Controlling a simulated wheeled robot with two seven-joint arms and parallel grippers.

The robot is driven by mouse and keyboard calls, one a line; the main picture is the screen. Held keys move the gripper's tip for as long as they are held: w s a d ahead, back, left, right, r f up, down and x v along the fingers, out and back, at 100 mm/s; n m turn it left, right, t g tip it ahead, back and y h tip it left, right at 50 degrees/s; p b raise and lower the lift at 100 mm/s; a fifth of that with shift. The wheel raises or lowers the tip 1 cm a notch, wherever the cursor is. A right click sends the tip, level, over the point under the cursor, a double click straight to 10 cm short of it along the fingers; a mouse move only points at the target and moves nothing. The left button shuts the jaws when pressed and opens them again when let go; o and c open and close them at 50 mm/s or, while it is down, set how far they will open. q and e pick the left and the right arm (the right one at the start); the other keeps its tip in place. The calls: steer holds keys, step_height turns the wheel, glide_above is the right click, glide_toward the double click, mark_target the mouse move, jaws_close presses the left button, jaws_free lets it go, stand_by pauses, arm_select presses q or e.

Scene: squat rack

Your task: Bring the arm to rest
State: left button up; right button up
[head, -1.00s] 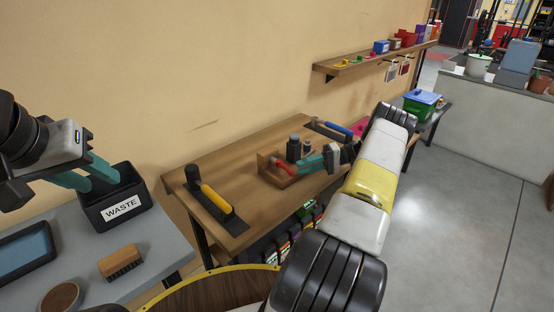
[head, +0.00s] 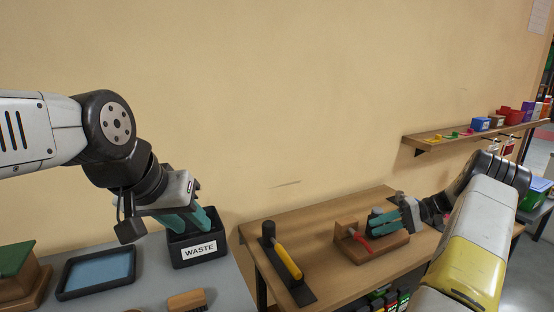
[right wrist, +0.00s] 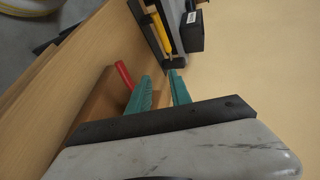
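My left gripper (head: 188,220) hangs over the black bin labelled WASTE (head: 198,249). Its two teal fingers are apart with nothing seen between them, and the lower tips are partly hidden by or inside the bin. My right gripper (head: 384,223) is low over the wooden bench, beside a wooden holder (head: 372,250) with a red-handled tool (head: 358,240).
The grey table holds a blue-topped tray (head: 98,271), a brush (head: 187,300) and a green-topped wooden block (head: 18,262). A wall shelf (head: 460,138) with small boxes is at the right.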

steer(key=s+a+r+h, duration=0.4)
steer(key=a+r, duration=0.3)
steer(key=r, duration=0.2)
steer(key=s+a+r+h, duration=0.3)
steer(key=a+r, duration=0.4)
steer(key=r, duration=0.1)
steer(key=s+a+r+t+h, duration=0.2)
steer(key=s+a, duration=0.1)
steer(key=s, duration=0.7)
steer(key=s+a+r+n+t+h, duration=0.1)
steer(key=s+a+r+t+h, duration=0.1)
steer(key=s, duration=0.8)
steer(key=shift+a+r+t, duration=0.65)
steer(key=shift+a+t, duration=0.05)
steer(key=shift+a, duration=0.25)
